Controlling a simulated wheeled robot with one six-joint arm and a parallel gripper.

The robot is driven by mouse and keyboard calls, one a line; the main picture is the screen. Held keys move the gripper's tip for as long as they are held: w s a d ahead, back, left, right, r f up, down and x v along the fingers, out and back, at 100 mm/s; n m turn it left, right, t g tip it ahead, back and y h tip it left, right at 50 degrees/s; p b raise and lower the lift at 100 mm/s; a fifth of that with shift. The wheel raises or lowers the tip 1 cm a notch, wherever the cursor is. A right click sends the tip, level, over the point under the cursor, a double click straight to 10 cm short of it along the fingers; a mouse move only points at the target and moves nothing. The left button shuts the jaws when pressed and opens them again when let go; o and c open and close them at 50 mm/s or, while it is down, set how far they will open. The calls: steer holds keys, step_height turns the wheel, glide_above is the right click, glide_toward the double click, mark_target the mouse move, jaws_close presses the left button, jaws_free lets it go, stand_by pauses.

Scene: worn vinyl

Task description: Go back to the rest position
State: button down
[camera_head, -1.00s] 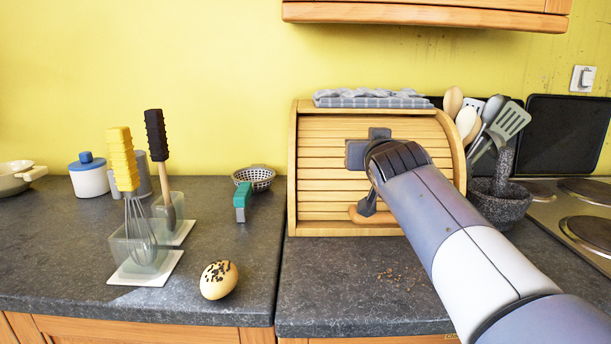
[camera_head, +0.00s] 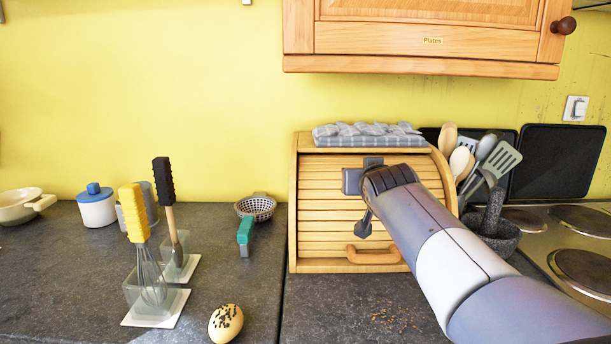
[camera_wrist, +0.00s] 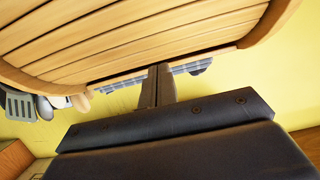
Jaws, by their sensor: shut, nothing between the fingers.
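My gripper (camera_wrist: 158,85) shows in the wrist view with its two dark fingers together and nothing between them. In the head view my arm reaches in from the lower right, and its dark end is in front of the wooden roll-top bread box (camera_head: 320,215). The dark parts at the arm's end appear above the box's wooden handle (camera_head: 373,256), apart from it. The slatted front of the box is down. The wrist view shows the slats (camera_wrist: 150,35) close by; whether my fingers touch them I cannot tell.
A wall cabinet (camera_head: 425,40) hangs above the box, with a grey cloth (camera_head: 368,138) on the box top. A mortar (camera_head: 495,237) and utensils stand to the right.

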steer(key=shift+w+r+g+p, duration=1.1)
steer(key=shift+w+r+p, duration=0.6)
steer(key=shift+p, duration=3.65)
steer(key=shift+w+p, duration=0.45)
steer(key=shift+p, duration=0.45)
steer(key=shift+g, duration=0.3)
